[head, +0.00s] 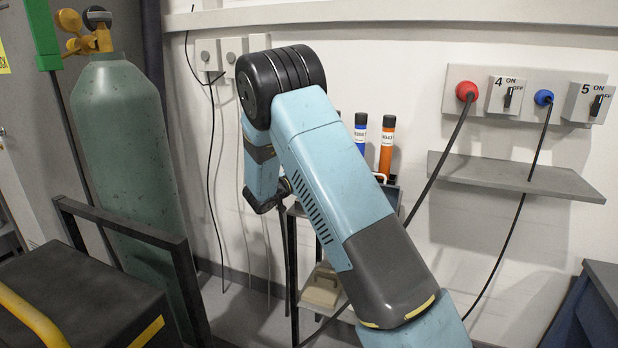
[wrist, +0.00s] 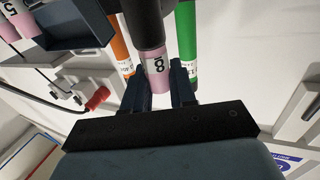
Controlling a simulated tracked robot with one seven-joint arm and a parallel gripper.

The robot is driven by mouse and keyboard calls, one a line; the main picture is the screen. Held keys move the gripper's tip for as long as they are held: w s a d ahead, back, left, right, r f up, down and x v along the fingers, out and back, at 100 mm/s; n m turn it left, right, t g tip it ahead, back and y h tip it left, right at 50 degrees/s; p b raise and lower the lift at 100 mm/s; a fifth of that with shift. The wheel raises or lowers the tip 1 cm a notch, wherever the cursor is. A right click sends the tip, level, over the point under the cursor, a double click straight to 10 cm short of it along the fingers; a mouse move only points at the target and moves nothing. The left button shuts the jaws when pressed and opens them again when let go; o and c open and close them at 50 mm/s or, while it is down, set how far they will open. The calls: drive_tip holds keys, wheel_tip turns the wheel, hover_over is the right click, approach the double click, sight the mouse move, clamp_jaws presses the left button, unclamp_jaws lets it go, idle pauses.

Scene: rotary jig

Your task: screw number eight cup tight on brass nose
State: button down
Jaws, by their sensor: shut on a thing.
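The number eight cup (wrist: 157,72) is a pink cylinder with a white label marked 8, in the wrist view. My gripper (wrist: 160,82) is shut on it, one dark finger on each side. A black cylindrical part (wrist: 144,22) stands directly above the cup, in line with it. The brass nose does not show, and I cannot tell how far the cup is seated. In the head view my arm hides the cup, and the fingers cannot be made out.
An orange tube (wrist: 121,48) and a green tube (wrist: 187,42) stand close behind the cup. A dark holder (wrist: 75,22) and other pink cups (wrist: 20,22) are at upper left. A green gas cylinder (head: 125,150) stands left; a grey shelf (head: 515,178) is on the right wall.

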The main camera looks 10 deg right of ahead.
drive_tip(key=m+g+h, duration=0.1)
drive_tip(key=m+g, duration=0.2)
drive_tip(key=g, duration=0.1)
drive_tip(key=m+g+h, duration=0.2)
drive_tip(key=g, duration=0.2)
drive_tip(key=shift+w+m+g, duration=0.1)
drive_tip(key=shift+m+g, duration=0.2)
drive_tip(key=shift+m, duration=0.1)
drive_tip(key=shift+m+g, duration=0.5)
drive_tip(key=shift+g, duration=0.3)
drive_tip(key=m+g, duration=0.1)
drive_tip(key=g, duration=0.1)
drive_tip(key=m+g, duration=0.2)
drive_tip(key=shift+d+f+g+y, duration=0.1)
drive_tip(key=shift+g+y, duration=0.2)
drive_tip(key=shift+m+g+y, duration=0.6)
drive_tip(key=shift+m+g, duration=0.4)
drive_tip(key=shift+g, duration=0.4)
drive_tip(key=c, duration=0.8)
unclamp_jaws()
